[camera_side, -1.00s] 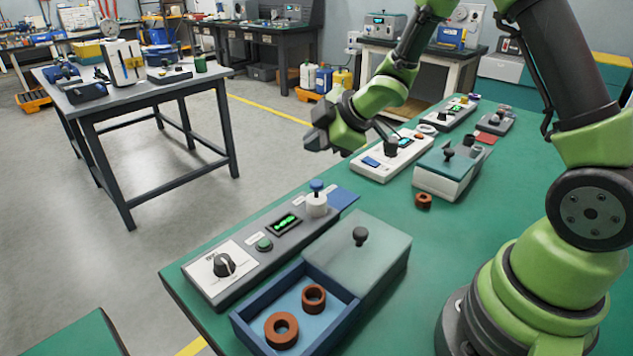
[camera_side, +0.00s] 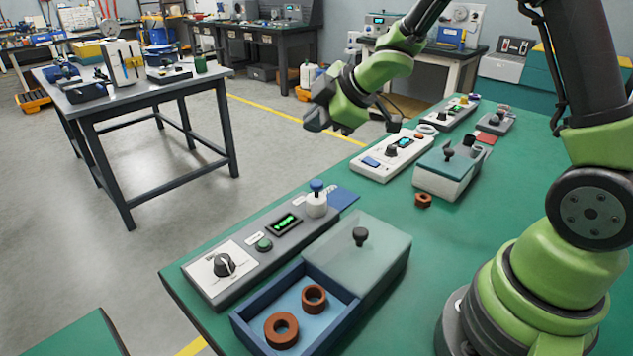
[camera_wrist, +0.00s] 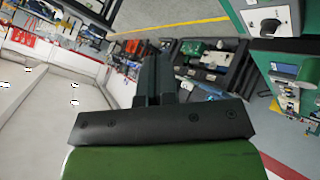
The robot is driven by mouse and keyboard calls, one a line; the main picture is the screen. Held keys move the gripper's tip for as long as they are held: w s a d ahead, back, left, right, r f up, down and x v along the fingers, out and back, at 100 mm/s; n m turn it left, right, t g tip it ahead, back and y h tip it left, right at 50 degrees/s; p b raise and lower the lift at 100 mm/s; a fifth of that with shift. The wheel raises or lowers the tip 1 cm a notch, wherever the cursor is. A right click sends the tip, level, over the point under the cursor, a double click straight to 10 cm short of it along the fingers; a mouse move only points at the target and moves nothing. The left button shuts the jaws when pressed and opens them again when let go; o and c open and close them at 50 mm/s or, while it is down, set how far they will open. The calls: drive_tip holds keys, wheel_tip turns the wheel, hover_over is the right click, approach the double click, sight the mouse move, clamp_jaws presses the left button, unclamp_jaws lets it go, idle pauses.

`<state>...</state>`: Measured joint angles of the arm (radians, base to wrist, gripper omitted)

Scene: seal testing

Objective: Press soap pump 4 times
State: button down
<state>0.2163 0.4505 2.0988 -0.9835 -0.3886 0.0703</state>
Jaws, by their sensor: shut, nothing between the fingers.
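A small white cylinder with a blue push top (camera_side: 316,197) stands upright at the far right end of a grey control panel; it is the only thing I see that resembles a soap pump. My gripper (camera_side: 313,119) is shut and empty, raised in the air over the table's left edge, well above and apart from the white cylinder. In the wrist view, my gripper's dark fingers (camera_wrist: 157,75) are together, pointing towards the room. I cannot make out the white cylinder in that view.
The grey panel (camera_side: 215,283) carries a black knob and a green button. Beside it is a blue tray (camera_side: 246,333) with two brown rings and a grey-green lid (camera_side: 347,243). A white panel (camera_side: 377,174) and a lidded box (camera_side: 440,184) stand farther back.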

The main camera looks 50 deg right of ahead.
sight(316, 184)
drive_tip(key=shift+f, duration=0.1)
drive_tip(key=shift+f, duration=4.35)
drive_tip(key=shift+f, duration=0.15)
drive_tip(key=shift+f, duration=0.3)
drive_tip(key=shift+f, duration=0.8)
drive_tip(key=shift+r, duration=1.25)
drive_tip(key=shift+r, duration=2.55)
